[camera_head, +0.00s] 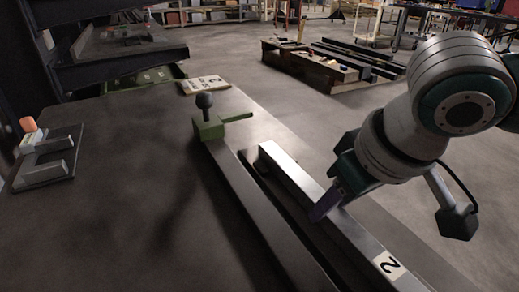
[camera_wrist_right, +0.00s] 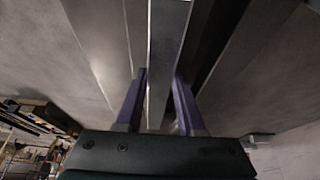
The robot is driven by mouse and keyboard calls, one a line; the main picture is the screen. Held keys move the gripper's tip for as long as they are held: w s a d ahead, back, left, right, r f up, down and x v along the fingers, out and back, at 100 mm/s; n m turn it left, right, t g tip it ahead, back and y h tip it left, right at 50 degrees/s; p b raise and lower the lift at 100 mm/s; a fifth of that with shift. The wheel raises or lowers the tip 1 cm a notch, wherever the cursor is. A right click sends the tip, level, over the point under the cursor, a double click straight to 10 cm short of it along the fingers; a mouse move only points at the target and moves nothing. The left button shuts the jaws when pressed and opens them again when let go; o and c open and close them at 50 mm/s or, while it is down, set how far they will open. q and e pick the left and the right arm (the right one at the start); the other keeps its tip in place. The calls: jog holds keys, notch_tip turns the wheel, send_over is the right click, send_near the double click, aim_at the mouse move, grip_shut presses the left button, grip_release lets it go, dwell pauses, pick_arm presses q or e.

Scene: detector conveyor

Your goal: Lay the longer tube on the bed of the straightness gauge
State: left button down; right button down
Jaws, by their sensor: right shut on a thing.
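A long square metal tube (camera_head: 290,172) with a white "2" label (camera_head: 389,264) runs along the right side of the table. My right gripper (camera_head: 326,204) is shut on it, its purple fingers on either side of the tube. The tube also shows between the fingers in the right wrist view (camera_wrist_right: 167,35). To its left a long dark bar (camera_head: 255,205) runs nearly parallel, with a green block and black knob (camera_head: 208,122) at its far end; this looks like the straightness gauge. I cannot tell whether the tube touches anything below. My left gripper is out of view.
A grey forked fixture with an orange top (camera_head: 45,165) stands at the table's left. A printed card (camera_head: 205,85) lies at the far edge. The table's middle left (camera_head: 120,200) is clear. Wooden stands with beams (camera_head: 318,68) are on the floor beyond.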

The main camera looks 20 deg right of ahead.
jog(key=shift+w, duration=0.1)
jog(key=c, duration=0.9)
grip_release()
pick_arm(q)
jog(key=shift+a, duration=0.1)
pick_arm(e)
jog(key=o, duration=0.4)
jog(key=shift+r, duration=0.1)
